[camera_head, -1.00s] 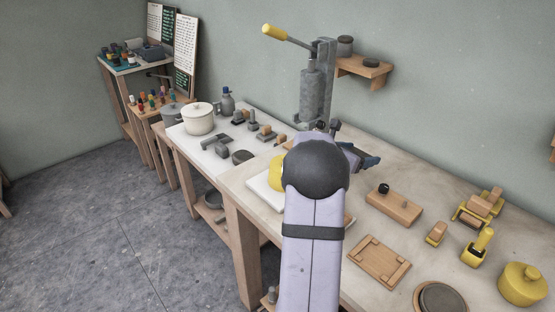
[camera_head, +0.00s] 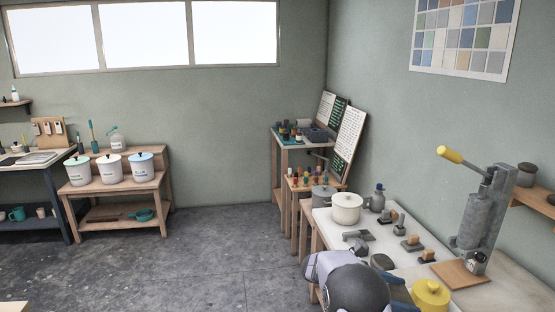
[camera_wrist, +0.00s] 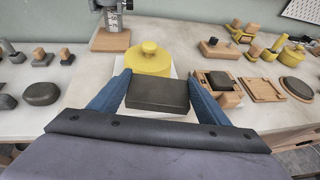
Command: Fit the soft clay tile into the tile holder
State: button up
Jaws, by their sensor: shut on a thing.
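A dark grey-brown rectangular slab, which looks like the soft clay tile (camera_wrist: 158,94), is held between the blue fingers of my gripper (camera_wrist: 160,80) in the wrist view. My gripper is shut on its two sides. A flat wooden frame with raised strips, likely the tile holder (camera_wrist: 265,89), lies on the bench to the right of my gripper and apart from it. The head view does not show the tile or this frame; my arm shows at its bottom edge.
A yellow lidded pot (camera_wrist: 149,58) stands on a white board just beyond the held tile; it also shows in the head view (camera_head: 430,296). A lever press (camera_head: 482,215) stands at the back. A wooden piece with a dark block (camera_wrist: 221,79) lies beside the frame.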

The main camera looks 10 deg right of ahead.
jog(key=s+a+f+n+t+y, duration=0.1)
jog(key=s+a+f+n+t, duration=0.2)
jog(key=a, duration=0.6)
jog(key=s+a+f+n+t+y, duration=0.1)
jog(key=s+a+f+n+t, duration=0.1)
jog(key=a+f, duration=0.4)
jog(key=s+a+f+n+t, duration=0.3)
jog(key=a+t, duration=0.3)
jog(key=a, duration=0.7)
jog(key=shift+s+f+n+y, duration=0.3)
jog(key=shift+f+n+y, duration=0.1)
jog(key=shift+f+n, duration=0.4)
jog(key=shift+a, duration=0.1)
